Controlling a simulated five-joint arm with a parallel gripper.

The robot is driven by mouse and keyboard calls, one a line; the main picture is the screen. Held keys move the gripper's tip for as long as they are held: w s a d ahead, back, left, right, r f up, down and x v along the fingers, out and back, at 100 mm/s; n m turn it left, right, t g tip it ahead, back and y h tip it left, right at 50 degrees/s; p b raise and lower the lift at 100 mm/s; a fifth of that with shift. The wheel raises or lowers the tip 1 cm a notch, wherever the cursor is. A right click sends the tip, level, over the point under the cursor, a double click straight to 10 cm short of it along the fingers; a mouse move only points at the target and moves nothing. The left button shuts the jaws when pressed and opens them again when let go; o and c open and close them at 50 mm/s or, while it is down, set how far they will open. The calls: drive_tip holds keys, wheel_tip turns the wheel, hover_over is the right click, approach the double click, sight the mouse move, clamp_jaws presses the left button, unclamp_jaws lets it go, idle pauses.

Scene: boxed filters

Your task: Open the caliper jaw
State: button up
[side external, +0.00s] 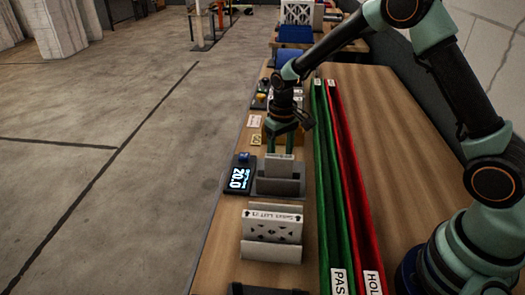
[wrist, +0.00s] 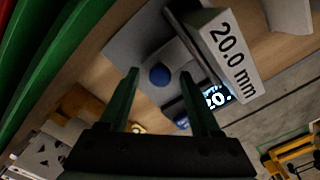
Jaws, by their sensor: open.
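The caliper is a grey fixture (side external: 278,187) with an upright plate on the wooden bench. Its dark display (side external: 239,178) reads 20.0; part of the display also shows in the wrist view (wrist: 216,97). A round blue knob (wrist: 159,74) sits on the grey base, between my fingertips in that picture. My gripper (side external: 280,151) is open and empty, its two green fingers pointing down behind the fixture. Contact with the knob cannot be told.
A white filter in a grey holder (side external: 272,226) stands nearer the camera. A green channel (side external: 325,170) and a red channel (side external: 352,170), labelled PAS and HOL, run along the right. An orange-brown block (wrist: 82,103) and white perforated pieces lie near my gripper.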

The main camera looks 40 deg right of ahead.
drive_tip(key=shift+f, duration=0.1)
clamp_jaws()
idle(1.4)
